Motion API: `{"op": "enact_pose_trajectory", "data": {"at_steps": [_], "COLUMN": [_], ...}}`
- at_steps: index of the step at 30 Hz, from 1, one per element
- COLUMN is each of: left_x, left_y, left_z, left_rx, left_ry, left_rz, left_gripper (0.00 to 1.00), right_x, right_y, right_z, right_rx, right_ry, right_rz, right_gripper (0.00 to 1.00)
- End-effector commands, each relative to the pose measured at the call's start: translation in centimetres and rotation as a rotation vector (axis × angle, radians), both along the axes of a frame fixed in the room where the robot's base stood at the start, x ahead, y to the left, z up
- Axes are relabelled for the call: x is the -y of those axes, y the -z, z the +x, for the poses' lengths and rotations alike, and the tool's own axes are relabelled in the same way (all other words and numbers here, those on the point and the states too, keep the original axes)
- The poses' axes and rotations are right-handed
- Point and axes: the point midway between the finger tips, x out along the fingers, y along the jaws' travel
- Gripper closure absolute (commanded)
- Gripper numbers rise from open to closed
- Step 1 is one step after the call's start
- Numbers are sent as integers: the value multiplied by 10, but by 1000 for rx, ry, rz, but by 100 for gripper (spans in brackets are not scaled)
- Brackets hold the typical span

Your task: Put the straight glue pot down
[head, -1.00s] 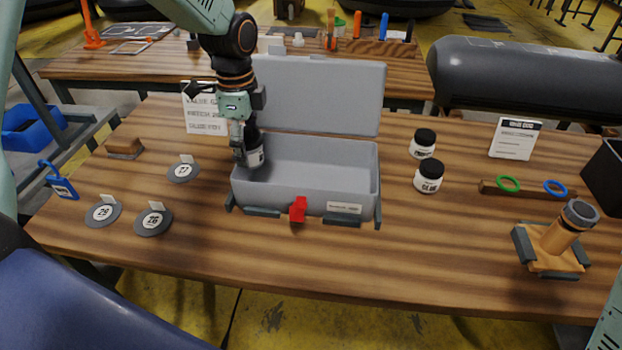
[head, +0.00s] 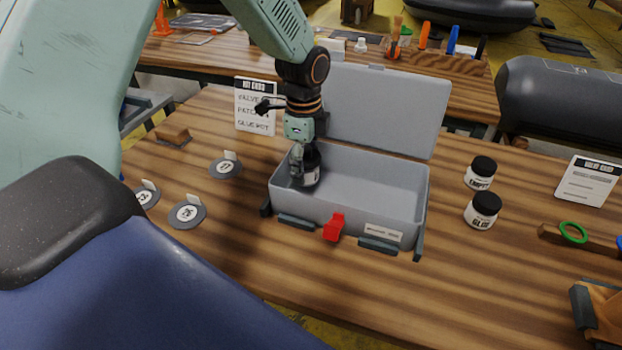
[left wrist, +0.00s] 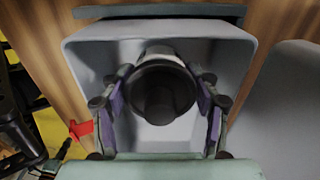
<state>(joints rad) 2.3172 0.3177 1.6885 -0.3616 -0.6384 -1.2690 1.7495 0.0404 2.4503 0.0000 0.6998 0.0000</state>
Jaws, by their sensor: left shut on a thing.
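My left gripper (head: 303,160) is shut on a glue pot (head: 311,172) with a black lid and a pale label. The pot is inside the left end of the open grey case (head: 350,211). In the left wrist view the pot's dark lid (left wrist: 160,90) sits between my two fingers (left wrist: 162,106), with the case walls (left wrist: 213,55) around it. I cannot tell whether the pot touches the case floor. My right gripper is not in view.
Two black-lidded white pots (head: 482,211) stand right of the case. Round numbered patches (head: 187,213) lie left of it. The case lid (head: 385,105) stands open behind, and a kit card (head: 255,105) stands behind left. The table front is clear.

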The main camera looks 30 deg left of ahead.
Motion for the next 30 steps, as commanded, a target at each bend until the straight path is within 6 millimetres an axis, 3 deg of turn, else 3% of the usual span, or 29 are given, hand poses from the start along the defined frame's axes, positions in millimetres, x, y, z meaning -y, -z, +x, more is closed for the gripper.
{"op": "enact_pose_trajectory", "data": {"at_steps": [10,18,19,27,30], "left_x": [0,0,0,0,0], "left_y": [37,39,39,39,39], "left_z": [2,4,4,4,4], "left_rx": [0,2,2,1,1], "left_ry": [1,1,1,0,0], "left_rz": [2,1,1,1,1], "left_gripper": [76,76,38,16,16], "right_x": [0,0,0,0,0], "right_y": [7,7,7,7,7], "right_z": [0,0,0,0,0], "right_rx": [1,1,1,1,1], "right_ry": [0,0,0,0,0], "right_rz": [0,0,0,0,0], "right_gripper": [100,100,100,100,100]}}
